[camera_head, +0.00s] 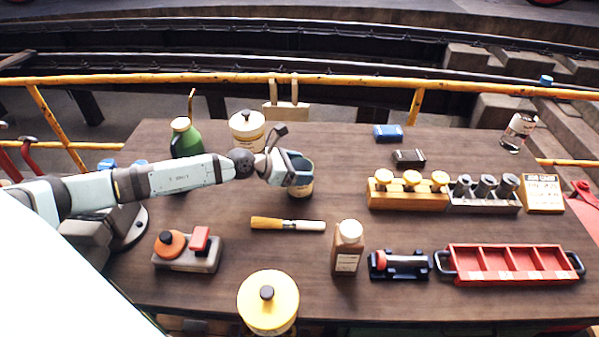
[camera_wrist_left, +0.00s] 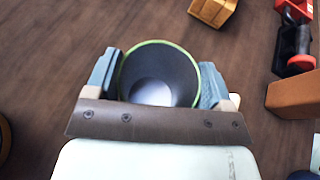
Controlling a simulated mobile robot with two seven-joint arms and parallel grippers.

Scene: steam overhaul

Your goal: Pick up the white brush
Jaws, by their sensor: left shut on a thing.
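The brush (camera_head: 288,225) lies flat on the table, with a tan wooden handle on the left and a white end on the right. My left gripper (camera_head: 291,172) is above and behind it, apart from it. That gripper is shut on an open round cup (camera_head: 303,186) with a dark inside. In the left wrist view the cup (camera_wrist_left: 158,76) sits between the two fingers, and its rim is green. I cannot tell whether the cup touches the table. The brush is not seen in the left wrist view. My right gripper is not in view.
A brown bottle (camera_head: 347,246) stands right of the brush, and a yellow-lidded tin (camera_head: 268,301) stands in front. A red tray (camera_head: 511,262) is at the right. A green can (camera_head: 186,138) and a cream tin (camera_head: 247,130) stand at the back left. Bare table surrounds the brush.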

